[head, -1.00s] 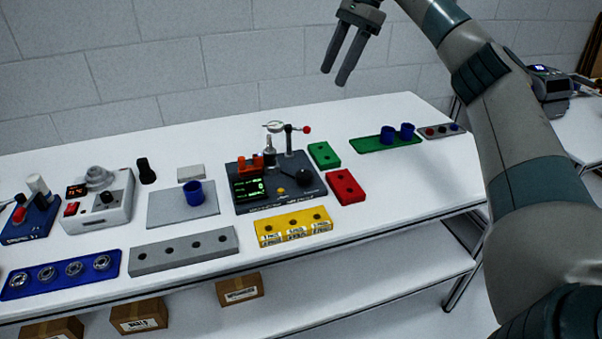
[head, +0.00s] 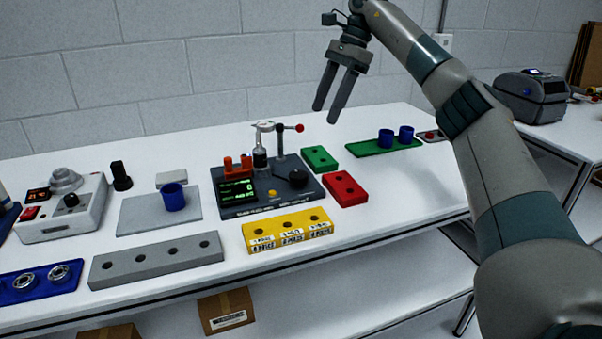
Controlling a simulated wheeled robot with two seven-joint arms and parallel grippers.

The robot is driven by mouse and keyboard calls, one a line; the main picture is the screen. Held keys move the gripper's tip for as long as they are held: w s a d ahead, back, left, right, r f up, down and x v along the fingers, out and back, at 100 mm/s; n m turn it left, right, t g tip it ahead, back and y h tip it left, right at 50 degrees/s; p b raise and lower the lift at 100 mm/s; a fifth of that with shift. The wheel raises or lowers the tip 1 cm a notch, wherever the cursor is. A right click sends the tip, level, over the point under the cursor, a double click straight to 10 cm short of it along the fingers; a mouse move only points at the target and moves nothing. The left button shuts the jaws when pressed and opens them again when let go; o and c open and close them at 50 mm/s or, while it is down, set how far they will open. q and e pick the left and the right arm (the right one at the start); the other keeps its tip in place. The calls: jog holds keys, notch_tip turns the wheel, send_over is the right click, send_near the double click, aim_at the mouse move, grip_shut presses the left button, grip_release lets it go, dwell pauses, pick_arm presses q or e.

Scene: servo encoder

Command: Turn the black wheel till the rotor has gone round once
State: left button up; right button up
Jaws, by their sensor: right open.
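The dark test station (head: 233,208) stands mid-table. The black wheel (head: 298,178) is a round knob on its right part. A yellow button (head: 272,194) sits left of the wheel, and a lit green display (head: 237,190) is at the left. Behind the wheel are a dark upright cylinder with a pale top (head: 260,157), perhaps the rotor, and a post with a red-tipped lever (head: 299,128). My right gripper (head: 330,108) is open and empty, in the air above and behind the station, well clear of the wheel. My left gripper is not in view.
A red block (head: 346,190) and green block (head: 319,158) lie right of the station. A yellow holed block (head: 287,232) lies in front. A grey plate with a blue cup (head: 173,197) is left. Bare tabletop (head: 420,185) lies at right.

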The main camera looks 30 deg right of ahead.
aim_at(299, 174)
jog(key=x, duration=1.7)
jog(key=shift+f, duration=0.2)
jog(key=c, duration=1.1)
